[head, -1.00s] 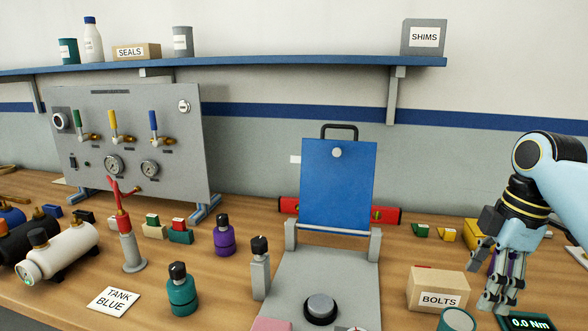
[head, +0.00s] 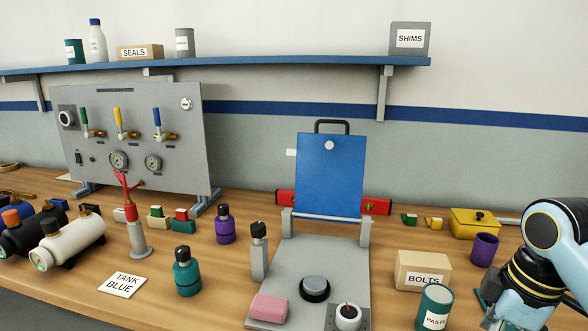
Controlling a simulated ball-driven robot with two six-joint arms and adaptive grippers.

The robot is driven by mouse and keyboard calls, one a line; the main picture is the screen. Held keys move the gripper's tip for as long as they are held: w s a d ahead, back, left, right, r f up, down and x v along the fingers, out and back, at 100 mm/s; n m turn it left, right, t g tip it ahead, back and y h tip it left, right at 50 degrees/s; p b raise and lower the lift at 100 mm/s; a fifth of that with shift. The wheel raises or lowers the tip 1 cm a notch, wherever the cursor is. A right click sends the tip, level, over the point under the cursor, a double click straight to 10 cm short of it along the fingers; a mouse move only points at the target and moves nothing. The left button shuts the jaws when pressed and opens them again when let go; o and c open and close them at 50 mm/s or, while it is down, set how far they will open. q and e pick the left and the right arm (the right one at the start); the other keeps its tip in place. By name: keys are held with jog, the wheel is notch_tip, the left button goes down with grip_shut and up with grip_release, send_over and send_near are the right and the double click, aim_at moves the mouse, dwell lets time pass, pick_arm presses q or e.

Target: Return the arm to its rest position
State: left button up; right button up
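My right arm shows at the lower right edge of the head view, a light blue and black arm. Its wrist is bent downward and its gripper is mostly cut off by the bottom edge, so I cannot see its fingertips or whether it holds anything. It is to the right of the teal paste can (head: 434,308) and the bolts box (head: 423,271). My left gripper and arm are not in view.
A blue-backed grey fixture (head: 331,176) stands mid-bench, with a pink block (head: 268,308) on its base. A purple cup (head: 484,249) and yellow box (head: 475,224) sit near my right arm. A valve panel (head: 140,141) stands left. A shelf (head: 290,62) runs above.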

jog(key=s+a+r+m+t+h, duration=0.2)
jog(key=s+m, duration=0.8)
jog(key=s, duration=0.8)
notch_tip(320, 180, down, 35)
jog(key=s+d+g+b, duration=0.1)
jog(key=s+d+b, duration=0.1)
jog(key=b, duration=0.6)
jog(key=s+d+f+g+b, duration=0.1)
jog(key=s+f+b, duration=0.6)
jog(key=s+f, duration=1.1)
notch_tip(320, 180, down, 5)
jog(key=shift+s+r+m+y, duration=0.2)
jog(key=shift+m+y, duration=0.1)
jog(key=shift+d, duration=0.1)
